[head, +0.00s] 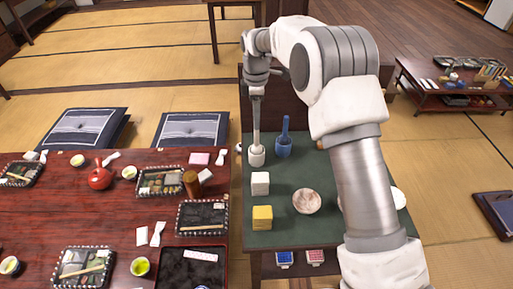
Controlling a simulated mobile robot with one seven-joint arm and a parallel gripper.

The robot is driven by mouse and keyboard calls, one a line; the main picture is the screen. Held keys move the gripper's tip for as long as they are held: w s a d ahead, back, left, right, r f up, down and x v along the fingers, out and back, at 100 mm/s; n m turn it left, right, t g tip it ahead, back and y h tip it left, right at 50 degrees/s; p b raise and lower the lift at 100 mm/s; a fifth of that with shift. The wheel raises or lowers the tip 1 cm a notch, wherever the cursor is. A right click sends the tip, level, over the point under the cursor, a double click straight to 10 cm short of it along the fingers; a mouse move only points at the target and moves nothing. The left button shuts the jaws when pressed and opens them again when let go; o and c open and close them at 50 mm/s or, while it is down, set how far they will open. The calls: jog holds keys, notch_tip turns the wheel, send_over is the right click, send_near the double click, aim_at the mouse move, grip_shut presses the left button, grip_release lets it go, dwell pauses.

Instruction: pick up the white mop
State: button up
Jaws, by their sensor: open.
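The white mop (256,132) stands upright in a white cup-like holder (256,158) near the far left corner of the green-topped table (290,235). Its pale handle rises straight up to my gripper (257,92). My gripper points down at the handle's top and is open. The fingertips are small in this view, and I cannot tell whether they surround the handle or touch it. A blue mop (285,130) in a blue holder (284,148) stands just to the right.
A white block stack (260,184), a yellow stack (262,218) and a pale round dish (306,201) are on the green top. A dark red table (120,215) with lunch boxes and cups adjoins at left. My arm hides part of the right side.

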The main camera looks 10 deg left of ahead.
send_over(257, 151)
jog(key=f, duration=0.6)
jog(key=w+f, duration=0.1)
jog(key=f, duration=0.2)
jog(key=shift+a, duration=0.15)
jog(key=shift+s, duration=0.1)
grip_shut()
